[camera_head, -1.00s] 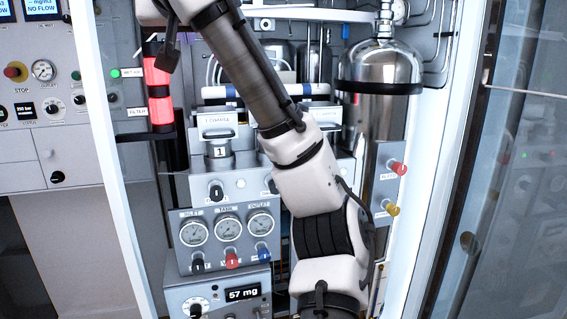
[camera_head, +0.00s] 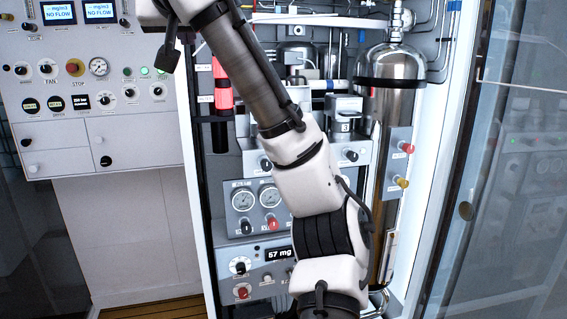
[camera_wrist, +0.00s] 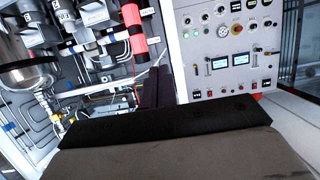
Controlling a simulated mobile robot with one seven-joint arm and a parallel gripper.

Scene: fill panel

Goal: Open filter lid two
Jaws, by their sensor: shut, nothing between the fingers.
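The grey filter housings are partly hidden behind my arm in the head view. In the wrist view, several grey housings with small labels (camera_wrist: 93,14) show tilted at the upper left, cut by the frame edge. I cannot make out an open lid. My gripper (camera_wrist: 158,76) is shut and empty, its dark fingers pointing at the cabinet, apart from the housings. The head view does not show its fingertips.
A red lamp column (camera_head: 222,85) stands left of the filters. A steel cylinder (camera_head: 391,70) stands at the right, with red and yellow knobs beside it. A glass door (camera_head: 500,180) is at the far right. A control panel (camera_head: 90,75) is at the left.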

